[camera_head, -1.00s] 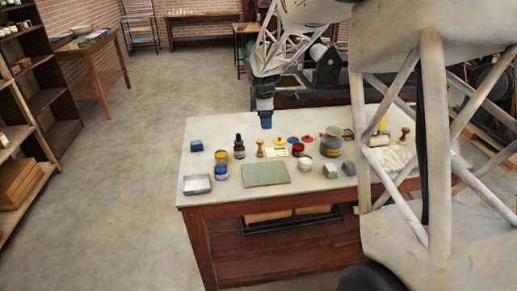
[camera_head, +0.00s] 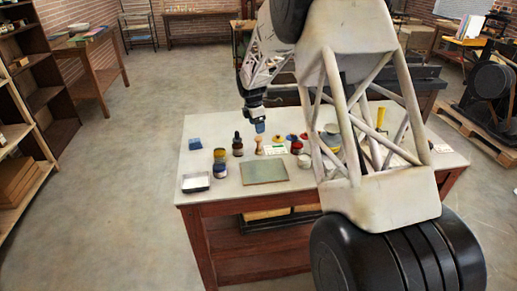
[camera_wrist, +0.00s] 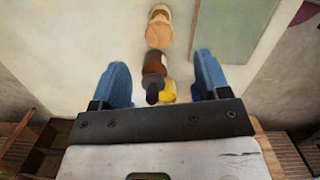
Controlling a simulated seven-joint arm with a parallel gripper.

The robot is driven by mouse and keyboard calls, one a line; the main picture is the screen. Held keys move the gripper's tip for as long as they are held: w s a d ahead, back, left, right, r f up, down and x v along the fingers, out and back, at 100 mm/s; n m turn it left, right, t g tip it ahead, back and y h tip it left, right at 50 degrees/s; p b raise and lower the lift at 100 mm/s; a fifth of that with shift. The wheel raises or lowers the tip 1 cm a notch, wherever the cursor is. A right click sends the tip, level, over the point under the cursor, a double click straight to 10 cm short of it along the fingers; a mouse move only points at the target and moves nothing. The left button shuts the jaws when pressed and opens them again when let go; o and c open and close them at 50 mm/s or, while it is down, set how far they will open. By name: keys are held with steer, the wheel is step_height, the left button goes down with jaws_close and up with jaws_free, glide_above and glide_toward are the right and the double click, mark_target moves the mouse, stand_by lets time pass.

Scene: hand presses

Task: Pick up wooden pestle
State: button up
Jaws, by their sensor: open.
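The wooden pestle (camera_head: 259,146) stands upright on the table, right of a dark dropper bottle (camera_head: 238,144). My gripper (camera_head: 259,127), with blue fingers, is just above the pestle in the head view, apart from it as far as I can tell. In the wrist view the fingers (camera_wrist: 161,64) are spread with nothing held. There, the pestle (camera_wrist: 159,29) lies beyond the fingertips, near the top edge. The dropper bottle (camera_wrist: 153,70) shows between the fingers, with a yellow jar (camera_wrist: 169,92) beside it.
A green mat (camera_head: 264,170) lies in front of the pestle. A metal tray (camera_head: 195,182) sits at the front left.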

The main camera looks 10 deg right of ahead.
mark_target(258, 138)
steer(key=shift+f, duration=0.1)
steer(key=shift+d+f, duration=0.15)
steer(key=shift+f, duration=1)
steer(key=shift+f, duration=0.15)
steer(key=shift+w+d+f, duration=0.1)
steer(key=shift+d+f, duration=0.05)
steer(key=shift+f, duration=1.1)
steer(key=shift+d+f, duration=0.1)
steer(key=shift+f, duration=1.15)
steer(key=shift+c, duration=0.4)
steer(key=c, duration=0.9)
steer(key=shift+r, duration=0.15)
